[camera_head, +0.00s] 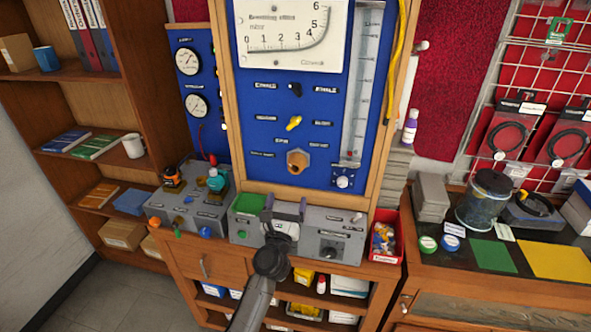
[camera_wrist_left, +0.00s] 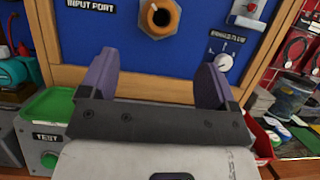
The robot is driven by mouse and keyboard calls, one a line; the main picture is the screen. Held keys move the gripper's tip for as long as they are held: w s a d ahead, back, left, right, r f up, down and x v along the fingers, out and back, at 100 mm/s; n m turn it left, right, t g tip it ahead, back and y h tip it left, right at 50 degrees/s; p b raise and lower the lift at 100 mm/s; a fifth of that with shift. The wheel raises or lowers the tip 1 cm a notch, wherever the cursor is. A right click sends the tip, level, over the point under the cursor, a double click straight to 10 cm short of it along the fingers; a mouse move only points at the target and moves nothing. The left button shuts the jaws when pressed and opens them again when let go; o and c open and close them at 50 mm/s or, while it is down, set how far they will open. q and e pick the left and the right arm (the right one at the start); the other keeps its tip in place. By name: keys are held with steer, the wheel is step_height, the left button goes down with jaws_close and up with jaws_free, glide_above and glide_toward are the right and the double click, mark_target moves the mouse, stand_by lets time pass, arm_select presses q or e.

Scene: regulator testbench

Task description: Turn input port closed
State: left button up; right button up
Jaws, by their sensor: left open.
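The fitting also shows at the top of the left wrist view (camera_wrist_left: 160,17). Above it in the head view are a yellow lever (camera_head: 293,123), tilted, and a black knob (camera_head: 295,89); their small labels are hard to read. My left gripper (camera_head: 286,208) is open and empty, below the fitting and in front of the panel's lower wooden frame. Its fingers also show in the left wrist view (camera_wrist_left: 158,70), apart from the fitting. My right gripper is not in view.
A grey box with a green tray (camera_head: 249,203) and a grey knob box (camera_head: 335,240) stand below the panel, near my left gripper. A small dial (camera_head: 343,181) is right of the fitting. A red bin (camera_head: 384,238) stands at the bench's right end.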

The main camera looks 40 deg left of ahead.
mark_target(294, 171)
arm_select(q)
steer(key=b+x, duration=0.1)
steer(key=x, duration=1.1)
steer(key=shift+r+b, duration=0.1)
steer(key=shift+b, duration=0.25)
steer(key=c, duration=0.9)
